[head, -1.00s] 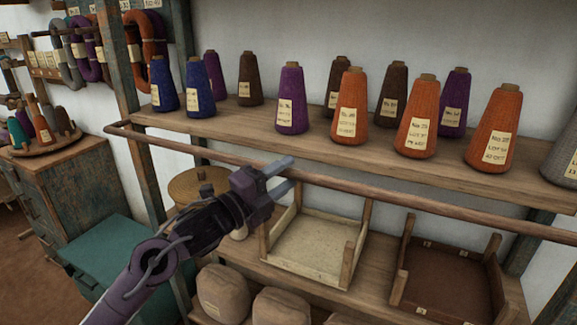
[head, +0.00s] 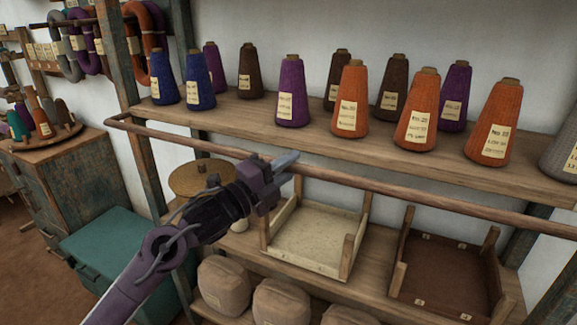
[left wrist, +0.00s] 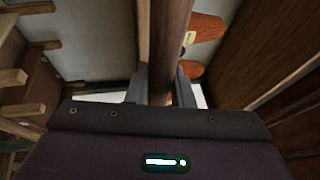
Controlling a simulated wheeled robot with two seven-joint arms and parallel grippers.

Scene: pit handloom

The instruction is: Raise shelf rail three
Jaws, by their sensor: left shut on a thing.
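The shelf rail (head: 420,195) is a long round wooden bar along the front of the upper shelf (head: 225,108), slightly below its front edge in the head view. My left gripper (head: 286,163) is shut on the rail, left of its middle. In the left wrist view the rail (left wrist: 170,45) runs between the two grey fingers of my left gripper (left wrist: 161,88), one on each side. The fingers partly hide the rail where they hold it. My right gripper is not in view.
Several yarn cones, such as an orange one (head: 350,98), stand on the upper shelf behind the rail. Below are a pale tray (head: 318,238), a brown tray (head: 445,275) and wrapped bundles (head: 223,286). A teal chest (head: 115,250) stands at left.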

